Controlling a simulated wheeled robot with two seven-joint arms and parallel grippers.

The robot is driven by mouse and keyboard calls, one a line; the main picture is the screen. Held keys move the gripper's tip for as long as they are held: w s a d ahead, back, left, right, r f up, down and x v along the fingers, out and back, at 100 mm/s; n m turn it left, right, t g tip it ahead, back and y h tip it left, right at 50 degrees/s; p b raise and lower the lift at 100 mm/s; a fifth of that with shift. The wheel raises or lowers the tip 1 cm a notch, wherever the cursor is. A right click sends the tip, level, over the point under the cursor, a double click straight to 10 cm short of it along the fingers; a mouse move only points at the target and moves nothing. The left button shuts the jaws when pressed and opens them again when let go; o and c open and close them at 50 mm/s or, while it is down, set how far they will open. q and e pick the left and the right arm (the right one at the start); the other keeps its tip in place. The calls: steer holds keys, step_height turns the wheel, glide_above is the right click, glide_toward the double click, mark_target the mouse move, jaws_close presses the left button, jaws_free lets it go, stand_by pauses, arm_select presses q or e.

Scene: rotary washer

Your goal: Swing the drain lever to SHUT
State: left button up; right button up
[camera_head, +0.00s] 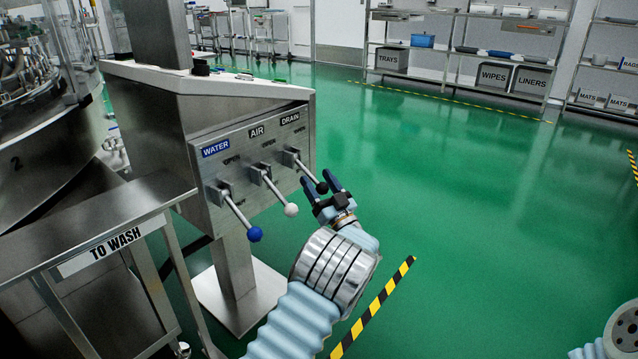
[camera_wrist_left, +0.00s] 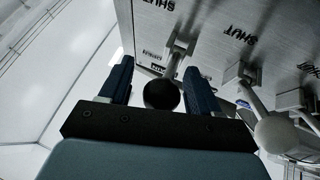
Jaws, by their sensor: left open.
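The drain lever (camera_head: 303,165) is a metal rod with a black knob (camera_head: 322,188) on the grey control panel (camera_head: 237,172), under the DRAIN label (camera_head: 290,118). It sticks out from the panel toward the lower right. My left gripper (camera_head: 318,181) is open, with its two dark blue fingers on either side of the black knob. In the left wrist view the black knob (camera_wrist_left: 162,94) sits between the open fingers (camera_wrist_left: 158,75), and the lever rod runs up to its bracket. I cannot tell whether either finger touches the knob. My right gripper is out of view.
The water lever with a blue knob (camera_head: 254,234) and the air lever with a white knob (camera_head: 291,210) stand left of the drain lever. SHUT marks (camera_wrist_left: 240,36) show on the panel. A TO WASH table (camera_head: 90,215) stands at the left. Floor to the right is clear.

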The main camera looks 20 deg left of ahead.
arm_select(q)
steer(key=v, duration=1.4)
steer(key=shift+p, duration=0.35)
